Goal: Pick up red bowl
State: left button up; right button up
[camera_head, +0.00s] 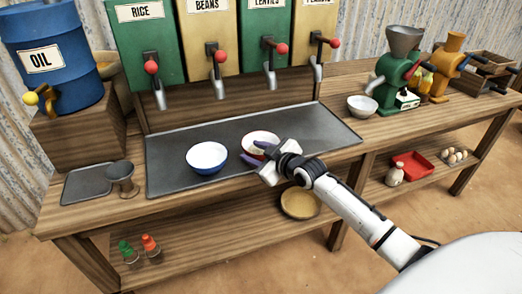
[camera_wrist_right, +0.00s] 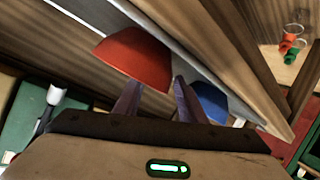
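The red bowl (camera_head: 262,135), white inside, stands on the grey metal tray (camera_head: 318,133) of the counter. It also shows in the right wrist view (camera_wrist_right: 138,58), just beyond the fingertips. My right gripper (camera_head: 256,151) is at the bowl's near side and hides part of it. I cannot tell whether a fingertip touches the bowl. My left gripper is not in view.
A blue bowl (camera_head: 207,157) stands left of the red bowl, close to my gripper. Dispenser spouts with red knobs (camera_head: 220,83) hang behind. A white bowl (camera_head: 362,106) and a green grinder (camera_head: 392,80) stand right. A dark scale (camera_head: 121,176) is at the left.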

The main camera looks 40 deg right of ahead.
jog(key=shift+x, duration=0.95)
grip_shut()
